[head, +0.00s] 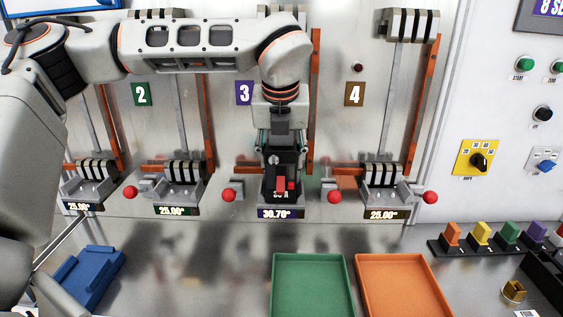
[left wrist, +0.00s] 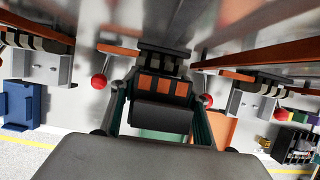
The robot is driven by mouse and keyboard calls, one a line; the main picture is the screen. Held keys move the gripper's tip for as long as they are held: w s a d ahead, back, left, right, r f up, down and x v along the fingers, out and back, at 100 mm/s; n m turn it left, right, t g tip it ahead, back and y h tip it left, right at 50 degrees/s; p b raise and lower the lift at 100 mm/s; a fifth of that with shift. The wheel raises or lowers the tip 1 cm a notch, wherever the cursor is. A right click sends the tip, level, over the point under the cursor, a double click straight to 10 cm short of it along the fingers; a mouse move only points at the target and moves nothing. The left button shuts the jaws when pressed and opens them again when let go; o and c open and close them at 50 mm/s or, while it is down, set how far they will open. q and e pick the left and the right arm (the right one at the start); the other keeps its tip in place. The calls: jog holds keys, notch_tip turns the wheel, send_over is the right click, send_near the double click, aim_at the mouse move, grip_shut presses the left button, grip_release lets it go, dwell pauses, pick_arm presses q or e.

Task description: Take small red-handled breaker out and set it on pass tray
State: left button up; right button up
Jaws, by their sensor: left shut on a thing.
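The small breaker with the red handle (head: 285,184) sits at station 3, low in its bay above a display reading 30.70°. My left gripper (head: 281,148) reaches down over it from above, its fingers on either side of the dark body, shut on it. In the left wrist view the dark breaker body (left wrist: 160,114) lies between the fingers, with the orange and black slots of the station just beyond. A green tray (head: 312,257) and an orange tray (head: 362,258) lie in front; I can read no label on either. My right gripper is not in view.
Neighbouring stations 2 (head: 182,173) and 4 (head: 385,175) have red knobs (head: 334,197) and orange bars (head: 427,105) close by. A blue block (head: 92,275) lies at left. A rack of coloured pieces (head: 480,240) stands at right. The bench between station 3 and the trays is clear.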

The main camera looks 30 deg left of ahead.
aim_at(282, 142)
pick_arm(q)
jog(key=shift+r, duration=0.55)
jog(key=b+v, duration=0.1)
jog(key=v, duration=0.1)
jog(key=shift+w+r, duration=0.1)
jog(key=shift+r, duration=0.3)
jog(key=s+d+b, duration=0.1)
jog(key=s+d, duration=0.2)
jog(key=s, duration=0.4)
jog(key=s+d+b, duration=0.2)
jog(key=s+d, duration=0.2)
jog(key=s, duration=0.4)
jog(key=shift+s+d+b, duration=0.25)
jog(key=shift+s+b, duration=0.05)
